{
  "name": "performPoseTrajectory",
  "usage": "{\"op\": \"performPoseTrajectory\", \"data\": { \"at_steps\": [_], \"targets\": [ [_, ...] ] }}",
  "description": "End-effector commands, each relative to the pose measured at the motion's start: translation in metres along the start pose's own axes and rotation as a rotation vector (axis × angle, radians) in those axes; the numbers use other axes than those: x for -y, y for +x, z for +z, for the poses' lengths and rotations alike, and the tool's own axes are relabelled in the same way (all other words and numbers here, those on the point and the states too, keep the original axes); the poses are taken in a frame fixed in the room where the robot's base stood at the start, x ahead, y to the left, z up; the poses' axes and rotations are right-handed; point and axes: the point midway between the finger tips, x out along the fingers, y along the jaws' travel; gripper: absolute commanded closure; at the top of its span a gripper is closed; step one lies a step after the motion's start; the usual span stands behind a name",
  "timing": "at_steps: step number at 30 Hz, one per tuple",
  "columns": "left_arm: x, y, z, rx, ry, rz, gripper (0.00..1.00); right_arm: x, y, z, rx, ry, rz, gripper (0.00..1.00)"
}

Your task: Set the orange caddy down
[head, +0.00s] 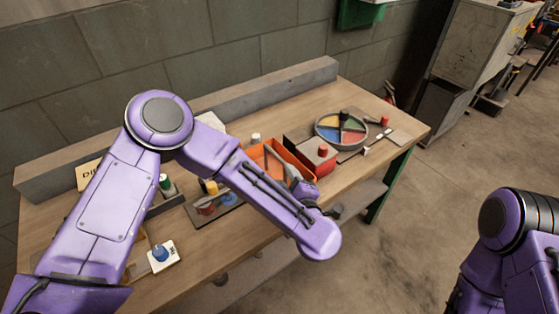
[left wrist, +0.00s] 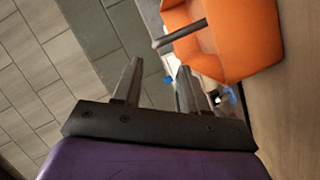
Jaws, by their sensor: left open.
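The orange caddy (head: 258,157) is on the wooden bench in the head view, partly hidden behind my left forearm. In the left wrist view the caddy (left wrist: 245,45) fills the upper right, with its dark bar handle (left wrist: 180,33) across it. My left gripper (head: 298,184) is at the caddy's near side, largely covered by its own arm in the head view. In the left wrist view its fingers (left wrist: 160,72) are apart with nothing between them, and the handle is just beyond the fingertips. My right gripper is out of view.
A white block with a blue knob (head: 161,256) is at the front left. The bench's right front corner is mostly clear.

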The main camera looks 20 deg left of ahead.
Motion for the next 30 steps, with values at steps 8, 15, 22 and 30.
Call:
{"op": "performPoseTrajectory", "data": {
  "at_steps": [8, 15, 22, 30],
  "targets": [
    [0.002, 0.039, -0.005, -0.009, -0.004, -0.01, 0.58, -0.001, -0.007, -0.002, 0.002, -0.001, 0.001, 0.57],
    [0.001, 0.072, -0.011, -0.015, -0.003, -0.013, 0.58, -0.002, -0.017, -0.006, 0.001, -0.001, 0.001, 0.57],
    [0.0, 0.105, -0.009, -0.009, -0.001, -0.008, 0.58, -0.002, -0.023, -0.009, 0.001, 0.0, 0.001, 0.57],
    [0.0, 0.107, -0.008, -0.007, -0.001, -0.004, 0.71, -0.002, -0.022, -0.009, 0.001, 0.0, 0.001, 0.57]
  ]
}}
